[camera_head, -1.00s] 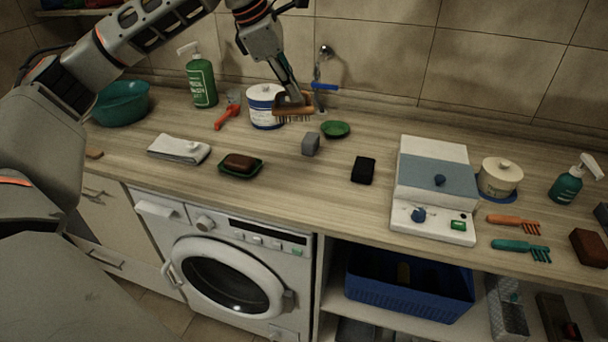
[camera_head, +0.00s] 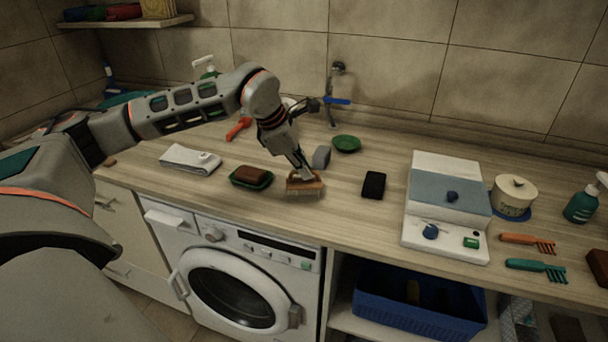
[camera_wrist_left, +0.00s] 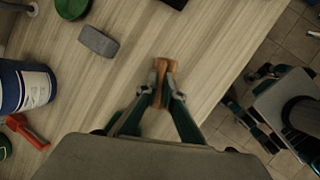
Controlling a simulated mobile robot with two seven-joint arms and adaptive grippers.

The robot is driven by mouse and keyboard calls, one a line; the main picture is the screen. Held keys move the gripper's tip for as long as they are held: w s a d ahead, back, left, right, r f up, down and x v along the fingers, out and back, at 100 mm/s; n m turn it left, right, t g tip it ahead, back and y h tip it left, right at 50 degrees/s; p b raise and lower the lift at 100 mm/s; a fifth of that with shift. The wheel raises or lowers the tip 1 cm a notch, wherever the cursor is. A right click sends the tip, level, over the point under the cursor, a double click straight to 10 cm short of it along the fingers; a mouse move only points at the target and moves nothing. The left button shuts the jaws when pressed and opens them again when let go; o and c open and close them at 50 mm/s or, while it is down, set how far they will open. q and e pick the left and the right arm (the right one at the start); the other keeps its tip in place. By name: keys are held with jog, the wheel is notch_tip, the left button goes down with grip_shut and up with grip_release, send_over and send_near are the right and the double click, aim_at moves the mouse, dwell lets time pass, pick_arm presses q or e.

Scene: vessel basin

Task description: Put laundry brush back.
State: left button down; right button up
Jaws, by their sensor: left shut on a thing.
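The laundry brush (camera_head: 305,186) has a brown wooden body with pale bristles pointing down. My left gripper (camera_head: 303,174) is shut on it, low over the front part of the wooden counter, above the washing machine. I cannot tell whether the bristles touch the counter. In the left wrist view the brush (camera_wrist_left: 164,80) sits between the two fingertips of the gripper (camera_wrist_left: 164,92). My right gripper is not in view.
A green dish with a brown soap (camera_head: 251,177) lies just left of the brush. A grey block (camera_head: 321,157) stands behind it and a black block (camera_head: 373,185) lies to the right. A white and blue device (camera_head: 446,205) stands further right. The counter (camera_head: 340,215) is bare between.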

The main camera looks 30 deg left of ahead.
pick_arm(q)
jog(key=shift+f, duration=1.05)
jog(key=c, duration=2.2)
grip_release()
jog(key=shift+f, duration=0.1)
jog(key=shift+a+r, duration=0.1)
jog(key=shift+r, duration=0.3)
jog(key=v, duration=1.1)
jog(key=shift+s+r, duration=0.2)
jog(key=shift+s, duration=0.05)
